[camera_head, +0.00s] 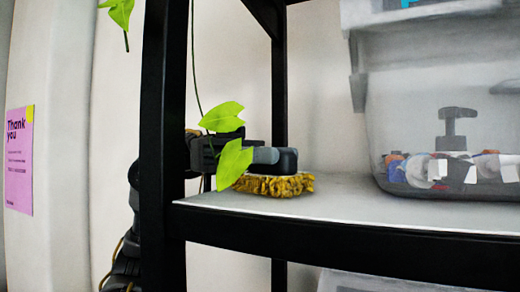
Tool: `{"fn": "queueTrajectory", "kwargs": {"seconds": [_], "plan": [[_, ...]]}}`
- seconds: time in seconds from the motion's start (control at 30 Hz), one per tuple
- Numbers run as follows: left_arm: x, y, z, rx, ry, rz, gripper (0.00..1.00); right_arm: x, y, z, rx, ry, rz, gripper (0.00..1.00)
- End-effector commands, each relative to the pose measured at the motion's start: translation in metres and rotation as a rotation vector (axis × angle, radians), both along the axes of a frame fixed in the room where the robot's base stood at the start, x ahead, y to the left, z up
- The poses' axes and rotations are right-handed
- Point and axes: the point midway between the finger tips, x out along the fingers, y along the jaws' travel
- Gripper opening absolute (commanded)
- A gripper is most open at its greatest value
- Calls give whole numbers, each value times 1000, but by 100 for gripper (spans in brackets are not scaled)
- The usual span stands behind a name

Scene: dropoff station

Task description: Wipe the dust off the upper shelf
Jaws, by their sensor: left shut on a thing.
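The upper shelf (330,212) is a pale grey board in a black metal frame. A brush (275,184) with shaggy yellow-brown bristles and a dark top rests on or just above its left end, bristles down. My left gripper (262,156) reaches in from the left behind the black post and is shut on the brush's handle. Green leaves hide part of the gripper. I cannot make out separate dust on the board. My right gripper is not in view.
A clear plastic bin (425,190) with small items stands on the shelf's right side. The black front post (163,130) stands in front of my left arm. A vine with green leaves (236,160) hangs at the left. Bare board lies between brush and bin.

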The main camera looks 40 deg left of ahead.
Motion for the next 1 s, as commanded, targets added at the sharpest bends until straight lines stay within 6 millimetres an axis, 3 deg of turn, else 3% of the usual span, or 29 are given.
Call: {"fn": "queueTrajectory", "kwargs": {"seconds": [0.43,1.0], "plan": [[13,4,-1,1,1,0,9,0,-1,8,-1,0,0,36],[-15,-6,-2,3,0,-2,9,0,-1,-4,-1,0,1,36]]}}
